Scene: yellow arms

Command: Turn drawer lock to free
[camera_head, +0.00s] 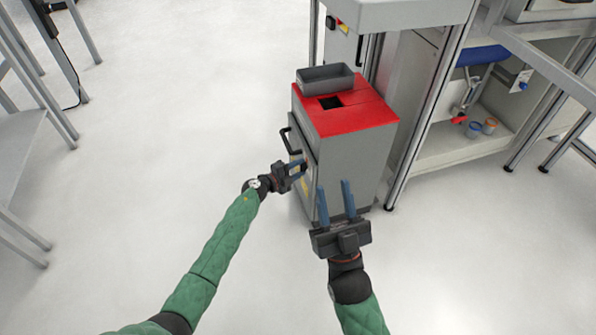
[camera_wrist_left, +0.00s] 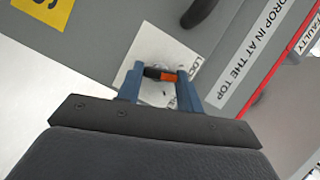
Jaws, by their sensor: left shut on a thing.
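The grey cabinet (camera_head: 358,165) with a red top stands ahead of me. In the left wrist view its front carries a white plate (camera_wrist_left: 146,50) with partly hidden lettering around the lock knob (camera_wrist_left: 168,76), which is dark with an orange end. My left gripper (camera_head: 298,168) is at the cabinet front, and in the wrist view its blue fingers (camera_wrist_left: 161,82) are shut on the knob from both sides. The knob is too small to make out in the head view. My right gripper (camera_head: 335,193) is open and empty in front of the cabinet.
A black handle (camera_head: 290,142) sticks out from the cabinet front above my left gripper. A grey tray (camera_head: 325,79) sits on the red top beside a dark square opening. A metal-framed bench stands at right.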

